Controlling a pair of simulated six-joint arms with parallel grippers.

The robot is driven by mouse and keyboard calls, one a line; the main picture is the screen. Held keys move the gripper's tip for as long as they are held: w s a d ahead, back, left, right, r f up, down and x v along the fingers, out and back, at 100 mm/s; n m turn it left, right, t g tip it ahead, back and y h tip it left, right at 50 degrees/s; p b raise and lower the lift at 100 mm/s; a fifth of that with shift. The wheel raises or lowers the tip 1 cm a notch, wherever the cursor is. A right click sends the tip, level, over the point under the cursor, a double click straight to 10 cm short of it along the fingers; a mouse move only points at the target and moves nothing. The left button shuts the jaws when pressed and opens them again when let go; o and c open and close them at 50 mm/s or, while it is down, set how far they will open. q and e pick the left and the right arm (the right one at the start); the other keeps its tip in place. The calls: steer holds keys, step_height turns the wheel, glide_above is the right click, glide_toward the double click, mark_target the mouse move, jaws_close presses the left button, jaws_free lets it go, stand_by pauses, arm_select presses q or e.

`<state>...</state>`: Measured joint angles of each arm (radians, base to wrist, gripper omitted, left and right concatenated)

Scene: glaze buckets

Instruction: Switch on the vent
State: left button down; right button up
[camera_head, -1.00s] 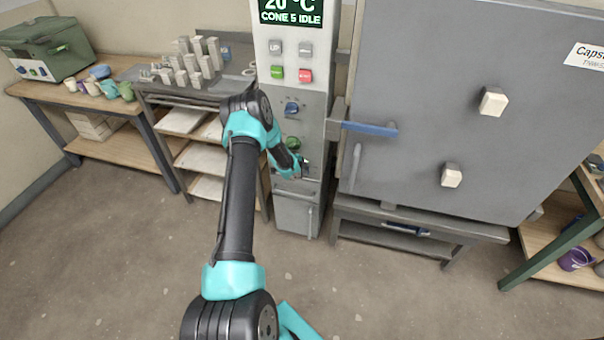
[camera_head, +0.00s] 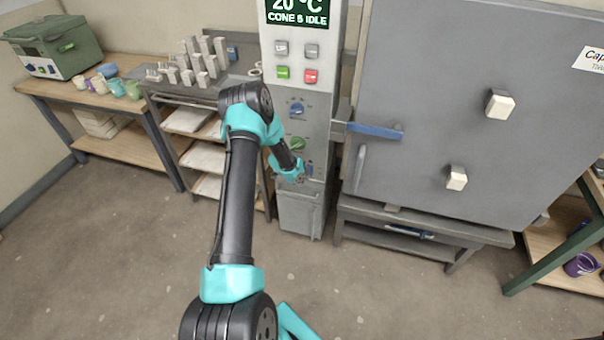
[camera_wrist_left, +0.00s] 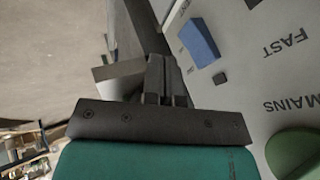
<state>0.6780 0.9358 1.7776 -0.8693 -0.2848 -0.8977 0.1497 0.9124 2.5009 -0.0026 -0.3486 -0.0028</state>
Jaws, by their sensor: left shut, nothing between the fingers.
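The grey control panel (camera_head: 310,125) stands left of the kiln. Low on it is a small blue rocker switch (camera_head: 309,169), which shows larger in the left wrist view (camera_wrist_left: 199,42); its label is cut off, so I cannot tell whether it is the vent switch or which way it is set. My left gripper (camera_head: 300,180) is by the panel's lower part, just below and left of the rocker. In the left wrist view its fingers (camera_wrist_left: 165,72) are shut and empty, with the rocker apart to their upper right. My right gripper is out of view.
Above the rocker are a green knob (camera_head: 297,144) and a blue knob (camera_head: 297,110), with several buttons and a display higher up. The kiln door (camera_head: 430,130) with its blue handle (camera_head: 375,130) is right of the panel. A shelf cart (camera_head: 190,85) stands left.

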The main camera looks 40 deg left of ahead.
arm_select(q)
steer(key=v, duration=0.9)
steer(key=shift+a+r, duration=0.2)
steer(key=shift+r, duration=0.25)
steer(key=shift+w, duration=0.15)
